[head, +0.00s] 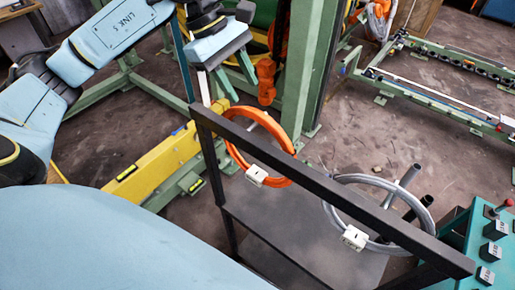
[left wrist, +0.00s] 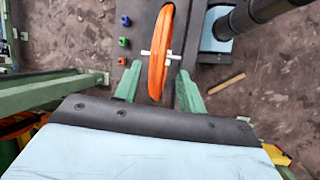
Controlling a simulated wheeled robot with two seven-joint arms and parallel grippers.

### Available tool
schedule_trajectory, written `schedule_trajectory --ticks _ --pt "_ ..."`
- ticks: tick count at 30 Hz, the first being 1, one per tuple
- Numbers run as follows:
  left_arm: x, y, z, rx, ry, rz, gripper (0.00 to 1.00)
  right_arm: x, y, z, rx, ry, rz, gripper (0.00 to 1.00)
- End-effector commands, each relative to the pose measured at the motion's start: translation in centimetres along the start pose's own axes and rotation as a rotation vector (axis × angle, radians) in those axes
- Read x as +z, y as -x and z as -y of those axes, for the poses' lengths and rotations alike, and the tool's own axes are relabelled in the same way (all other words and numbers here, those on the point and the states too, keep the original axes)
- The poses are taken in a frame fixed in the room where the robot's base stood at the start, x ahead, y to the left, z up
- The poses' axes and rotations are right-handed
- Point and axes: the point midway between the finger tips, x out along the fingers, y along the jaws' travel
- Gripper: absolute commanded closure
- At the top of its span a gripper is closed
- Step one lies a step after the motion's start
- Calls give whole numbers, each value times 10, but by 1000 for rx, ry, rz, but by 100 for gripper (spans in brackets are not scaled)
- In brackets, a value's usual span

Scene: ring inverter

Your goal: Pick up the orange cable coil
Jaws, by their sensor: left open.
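The orange cable coil (head: 277,183) hangs as a ring at the left part of a black metal frame (head: 330,190), with a white tag (head: 256,175) on its lower edge. My left gripper (head: 226,88) is open, pointing down, just above and left of the coil in the head view. In the left wrist view the coil (left wrist: 157,75) shows nearly edge-on as an upright orange band, lying between the two green fingers (left wrist: 157,92) in the picture. A white pin crosses it. No contact shows, and the depth gap is hard to tell. My right gripper is not in view.
A grey coil (head: 425,222) with a white tag hangs right of the orange one. A green post (head: 298,70) stands close behind, and a yellow beam (head: 155,168) lies to the left. A teal control box (head: 478,245) is at the right edge.

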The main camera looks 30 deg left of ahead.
Motion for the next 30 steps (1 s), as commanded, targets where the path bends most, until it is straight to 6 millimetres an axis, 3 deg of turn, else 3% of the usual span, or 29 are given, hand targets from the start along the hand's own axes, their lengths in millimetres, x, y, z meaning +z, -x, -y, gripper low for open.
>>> schedule_trajectory --ticks 11,18,25,30 --pt "-1 -36 2 -5 0 3 60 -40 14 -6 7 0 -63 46" --pt "-2 -64 2 -1 0 2 60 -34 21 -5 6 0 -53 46" --pt "-2 -67 2 1 -1 1 60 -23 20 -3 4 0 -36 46" --pt "-3 -66 2 1 -1 1 81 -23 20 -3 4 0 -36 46"
